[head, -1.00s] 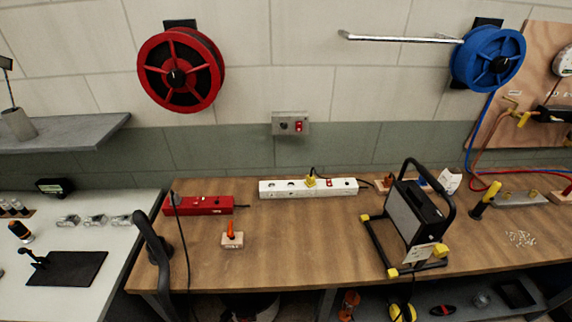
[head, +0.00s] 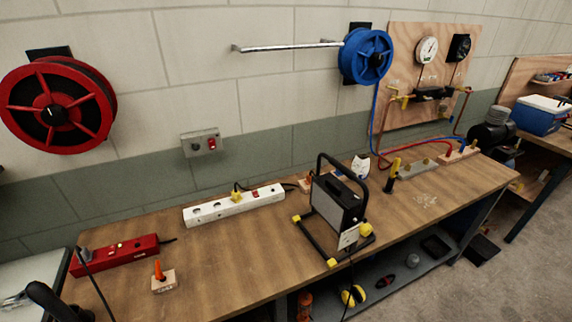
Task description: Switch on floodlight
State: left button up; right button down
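The floodlight (head: 337,203) stands upright on the wooden workbench, a dark panel in a black tubular frame with yellow feet. A white tag hangs at its lower front, and its lamp face looks unlit. A dark cable runs down from it over the bench's front edge. A white power strip (head: 223,208) lies behind and left of it, with a yellow plug in it and a red switch at its right end. A grey wall box (head: 201,143) with a red switch is above the strip.
The workbench (head: 230,258) has a red power strip (head: 115,255) and an orange-handled item on a small block (head: 163,280) at left. A black-and-yellow tool (head: 391,176) stands right of the floodlight. A lower shelf holds yellow earmuffs (head: 353,295). Open floor lies at right.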

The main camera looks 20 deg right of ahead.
aim_at(347, 238)
jog(key=k+l+z, duration=0.15)
jog(key=l+z, duration=0.55)
jog(key=z, duration=0.25)
jog(key=k+l, duration=0.05)
